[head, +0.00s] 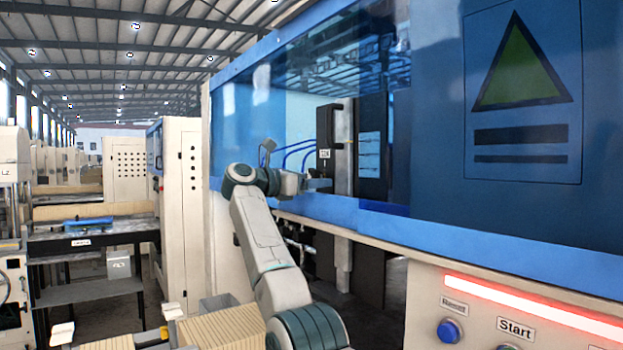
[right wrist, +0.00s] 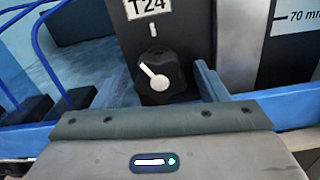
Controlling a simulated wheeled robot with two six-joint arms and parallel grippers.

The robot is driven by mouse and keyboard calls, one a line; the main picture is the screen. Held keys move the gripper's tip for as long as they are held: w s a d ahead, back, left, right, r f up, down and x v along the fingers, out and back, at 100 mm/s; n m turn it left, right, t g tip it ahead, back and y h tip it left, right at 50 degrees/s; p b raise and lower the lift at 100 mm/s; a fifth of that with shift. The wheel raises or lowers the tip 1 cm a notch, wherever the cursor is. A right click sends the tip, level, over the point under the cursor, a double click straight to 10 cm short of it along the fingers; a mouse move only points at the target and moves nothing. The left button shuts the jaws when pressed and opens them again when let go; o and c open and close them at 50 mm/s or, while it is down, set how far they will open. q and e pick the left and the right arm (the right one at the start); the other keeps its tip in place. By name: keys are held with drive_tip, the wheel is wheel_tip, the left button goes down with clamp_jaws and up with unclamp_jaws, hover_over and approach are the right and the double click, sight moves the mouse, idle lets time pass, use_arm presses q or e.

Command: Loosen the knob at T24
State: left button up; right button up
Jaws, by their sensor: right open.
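The T24 knob (right wrist: 160,76) is black with a white pointer line slanting to the upper left. It sits on a dark block (right wrist: 186,32) below a white T24 label (right wrist: 148,8) and a short white mark. In the right wrist view my right gripper (right wrist: 158,82) is open, with one blue-grey finger on each side of the knob and gaps showing between. In the head view my right gripper (head: 320,184) is at the lower part of the dark block (head: 325,135), inside the machine opening; the knob is too small to make out there. My left gripper is not in view.
Blue hoses (right wrist: 50,50) run left of the block. A scale plate marked 70 mm (right wrist: 292,40) stands to the right. The machine's blue lower rail (head: 400,230) runs below the opening, and a Reset button (head: 448,330) and Start label (head: 515,329) are at lower right.

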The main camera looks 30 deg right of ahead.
drive_tip(key=c, duration=1)
drive_tip(key=shift+n+p, duration=0.35)
drive_tip(key=shift+n, duration=0.45)
drive_tip(key=n, duration=0.4)
drive_tip(key=shift+s+r, duration=0.1)
drive_tip(key=shift+s, duration=0.05)
drive_tip(key=o, duration=1)
